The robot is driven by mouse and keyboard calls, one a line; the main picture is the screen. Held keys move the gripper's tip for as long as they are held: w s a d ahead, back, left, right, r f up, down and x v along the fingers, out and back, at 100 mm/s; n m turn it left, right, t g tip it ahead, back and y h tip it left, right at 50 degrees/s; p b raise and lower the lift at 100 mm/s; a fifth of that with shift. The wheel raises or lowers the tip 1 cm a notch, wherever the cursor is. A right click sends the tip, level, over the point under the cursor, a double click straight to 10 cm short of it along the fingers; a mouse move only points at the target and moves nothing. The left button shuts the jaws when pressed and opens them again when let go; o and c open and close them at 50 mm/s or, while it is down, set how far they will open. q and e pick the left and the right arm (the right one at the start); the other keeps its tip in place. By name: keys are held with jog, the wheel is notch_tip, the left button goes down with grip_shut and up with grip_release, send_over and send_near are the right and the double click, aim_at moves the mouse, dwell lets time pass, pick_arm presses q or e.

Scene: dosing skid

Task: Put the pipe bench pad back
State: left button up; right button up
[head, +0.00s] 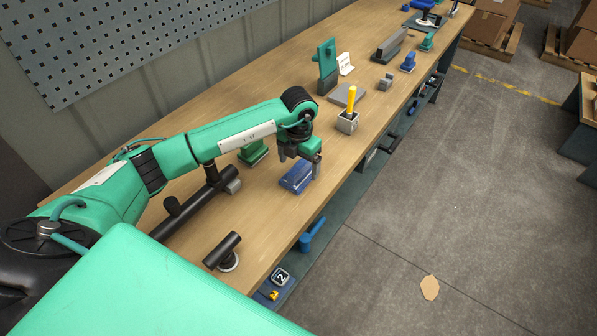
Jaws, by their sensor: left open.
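My left gripper (300,163) is open, with its fingers pointing down over the wooden bench (262,212). A blue block-like piece (296,178) lies on the bench just below and between the fingers. I cannot tell whether the fingers touch it. No piece is clearly marked as the pipe bench pad, and I cannot tell whether the blue piece is it. A dark pipe assembly (200,203) lies on the bench left of the gripper, partly behind my arm. My right gripper is not in view.
A green block (253,152) is behind the gripper. A grey holder (347,122) with a yellow handle stands to the right. A tan flat piece (429,287) lies on the open floor. A perforated panel (120,40) hangs behind.

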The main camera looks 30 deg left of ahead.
aim_at(299, 165)
pick_arm(q)
notch_tip(299, 165, up, 6)
jog(key=shift+f+b, duration=0.2)
jog(key=shift+b, duration=0.4)
notch_tip(299, 165, up, 2)
jog(key=shift+r, duration=0.4)
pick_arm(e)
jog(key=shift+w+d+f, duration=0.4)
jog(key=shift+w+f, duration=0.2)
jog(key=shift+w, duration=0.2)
pick_arm(q)
jog(key=shift+r, duration=0.1)
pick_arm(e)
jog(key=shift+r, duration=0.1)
